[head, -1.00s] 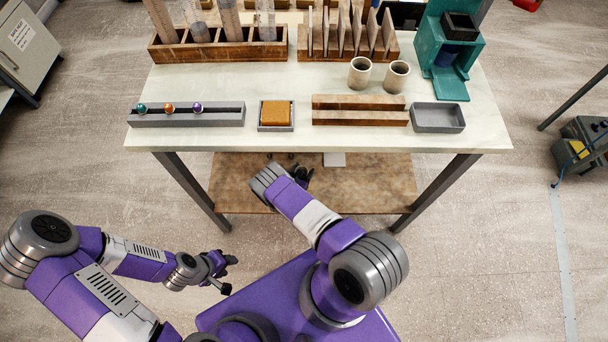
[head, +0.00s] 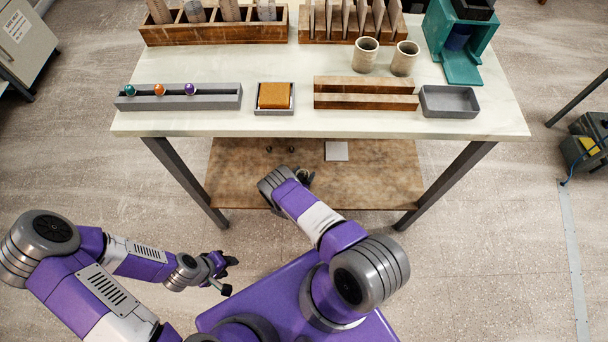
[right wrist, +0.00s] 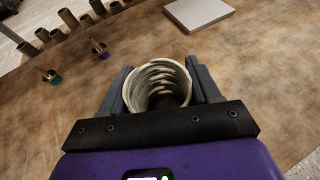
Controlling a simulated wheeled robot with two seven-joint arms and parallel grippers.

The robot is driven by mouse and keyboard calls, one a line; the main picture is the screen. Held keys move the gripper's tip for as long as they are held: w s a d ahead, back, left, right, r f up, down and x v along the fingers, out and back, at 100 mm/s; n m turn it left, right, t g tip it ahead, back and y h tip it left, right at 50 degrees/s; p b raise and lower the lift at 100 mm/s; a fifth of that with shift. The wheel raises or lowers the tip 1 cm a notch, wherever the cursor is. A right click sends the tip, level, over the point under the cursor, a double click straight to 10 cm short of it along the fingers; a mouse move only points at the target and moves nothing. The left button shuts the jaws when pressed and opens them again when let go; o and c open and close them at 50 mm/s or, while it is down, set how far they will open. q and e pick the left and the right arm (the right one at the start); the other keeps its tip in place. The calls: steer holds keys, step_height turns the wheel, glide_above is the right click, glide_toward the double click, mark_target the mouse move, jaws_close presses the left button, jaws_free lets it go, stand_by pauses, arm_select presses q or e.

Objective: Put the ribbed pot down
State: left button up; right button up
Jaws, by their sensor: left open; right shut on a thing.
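The ribbed pot (right wrist: 157,88) shows in the right wrist view as a pale open cylinder with ribs inside. My right gripper (right wrist: 158,84) is shut on it, one finger on each side. Behind it is the brown lower shelf (right wrist: 60,125); I cannot tell if the pot touches it. In the head view my right gripper (head: 304,177) is at the lower shelf (head: 380,185), and the pot is mostly hidden by the arm. My left gripper (head: 228,272) is open and empty, low over the floor in front of the table.
The tabletop (head: 290,122) above carries two cups (head: 365,55), a wooden slotted block (head: 365,100) and a grey tray (head: 449,101).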

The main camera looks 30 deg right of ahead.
steer(key=shift+f, duration=0.15)
steer(key=o, duration=1.1)
steer(key=shift+a+r, duration=0.1)
steer(key=shift+r, duration=0.15)
steer(key=p+v, duration=0.4)
steer(key=v, duration=0.7)
steer(key=shift+s+a+r, duration=0.15)
steer(key=shift+s+a, duration=0.15)
